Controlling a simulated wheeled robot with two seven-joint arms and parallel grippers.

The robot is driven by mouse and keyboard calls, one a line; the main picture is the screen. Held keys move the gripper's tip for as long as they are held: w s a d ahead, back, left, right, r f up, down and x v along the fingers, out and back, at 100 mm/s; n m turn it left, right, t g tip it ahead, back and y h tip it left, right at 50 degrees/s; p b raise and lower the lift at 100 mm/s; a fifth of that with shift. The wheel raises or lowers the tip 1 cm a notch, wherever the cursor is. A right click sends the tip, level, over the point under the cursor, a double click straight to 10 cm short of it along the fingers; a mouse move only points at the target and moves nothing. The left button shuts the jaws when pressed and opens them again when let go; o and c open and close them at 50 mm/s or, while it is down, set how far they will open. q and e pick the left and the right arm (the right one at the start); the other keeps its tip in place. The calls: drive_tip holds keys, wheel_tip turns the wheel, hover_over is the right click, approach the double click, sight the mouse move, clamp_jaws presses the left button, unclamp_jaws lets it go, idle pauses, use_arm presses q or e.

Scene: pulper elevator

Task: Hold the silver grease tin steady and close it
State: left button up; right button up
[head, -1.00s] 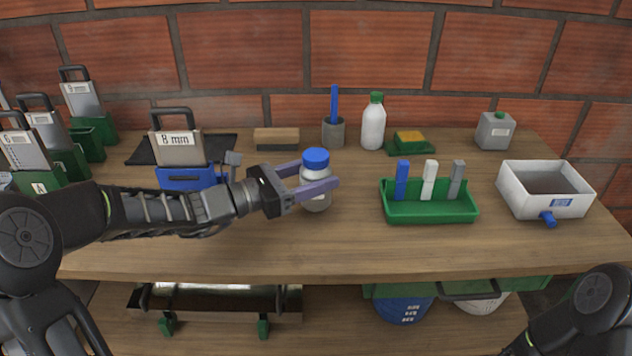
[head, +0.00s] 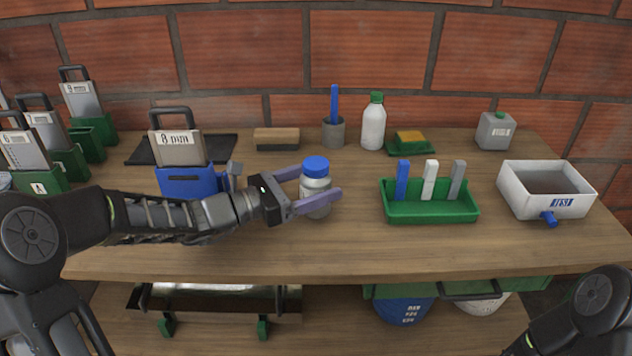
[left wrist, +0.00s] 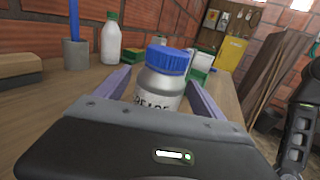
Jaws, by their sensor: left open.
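The silver grease tin (head: 316,184) stands upright on the bench with a blue lid (head: 316,166) on its top. In the left wrist view the tin (left wrist: 158,88) carries a label with dark letters, partly hidden by my gripper body, and its blue lid (left wrist: 168,60) sits on the neck; I cannot tell if it is fully tight. My left gripper (head: 322,182) is open, with one purple finger on each side of the tin; contact is not clear. In the head view my right arm shows only at the lower right corner, and its gripper is out of frame.
A green tray (head: 430,210) with blue, white and grey upright pieces stands right of the tin. A white bin (head: 520,197) is farther right. Behind are a grey cup (head: 333,133), a white bottle (head: 373,125) and a wooden block (head: 277,139). The front of the bench is clear.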

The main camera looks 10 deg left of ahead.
use_arm(q)
drive_tip(key=shift+r, duration=0.2)
drive_tip(key=v, duration=1.2)
idle(0.4)
